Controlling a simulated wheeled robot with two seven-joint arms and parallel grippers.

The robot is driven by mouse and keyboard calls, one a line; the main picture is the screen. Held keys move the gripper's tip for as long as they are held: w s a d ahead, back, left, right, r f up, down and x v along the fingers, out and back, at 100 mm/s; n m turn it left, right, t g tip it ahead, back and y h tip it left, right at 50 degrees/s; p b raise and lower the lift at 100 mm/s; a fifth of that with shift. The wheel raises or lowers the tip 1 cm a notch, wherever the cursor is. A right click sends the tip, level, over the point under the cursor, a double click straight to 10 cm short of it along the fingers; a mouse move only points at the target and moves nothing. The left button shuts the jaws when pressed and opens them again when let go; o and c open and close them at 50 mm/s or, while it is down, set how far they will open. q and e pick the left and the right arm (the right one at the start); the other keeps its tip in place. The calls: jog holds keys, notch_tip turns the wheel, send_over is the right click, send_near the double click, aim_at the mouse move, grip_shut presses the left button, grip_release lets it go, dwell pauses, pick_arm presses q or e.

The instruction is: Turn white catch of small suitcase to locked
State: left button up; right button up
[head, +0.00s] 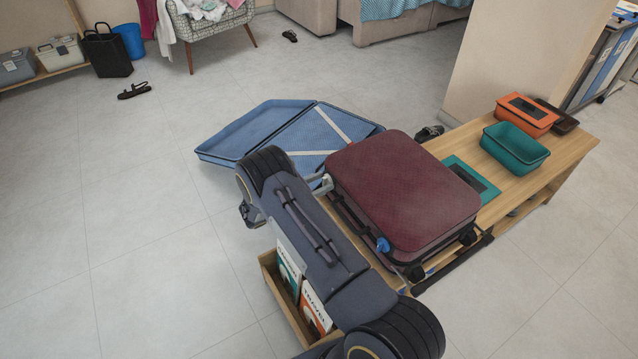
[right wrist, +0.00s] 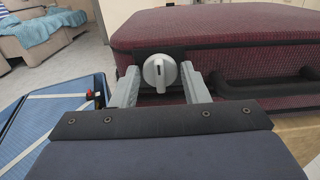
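The small suitcase (head: 402,190) is maroon and lies flat on a wooden bench. Its side also fills the upper right of the right wrist view (right wrist: 215,32). The white catch (right wrist: 160,72) is a round, pale grey-white dial on a dark plate, with its raised grip about upright. My right gripper (right wrist: 160,82) is open, with one finger on each side of the catch and a visible gap to both. In the head view the right gripper (head: 321,182) is at the suitcase's left side, partly hidden by my forearm. My left gripper is not in view.
A blue catch or tag (head: 383,244) is at the suitcase's near corner. An open blue suitcase (head: 255,127) lies on the floor behind. The bench (head: 520,172) also holds a teal bin (head: 515,147) and an orange box (head: 527,115).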

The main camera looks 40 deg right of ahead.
jog(key=c, duration=0.6)
jog(key=shift+f+m+b, duration=0.2)
jog(key=shift+m+b, duration=1.25)
jog(key=shift+m, duration=0.05)
jog(key=m+b, duration=0.3)
jog(key=m, duration=0.1)
jog(key=shift+m, duration=0.3)
jog(key=m+b, duration=0.4)
jog(key=m, duration=0.1)
jog(key=shift+s+f, duration=0.1)
jog(key=shift+s, duration=0.05)
jog(key=m+b, duration=0.3)
jog(key=m, duration=0.2)
jog(key=shift+m, duration=0.3)
jog(key=o, duration=1)
jog(key=shift+c, duration=0.2)
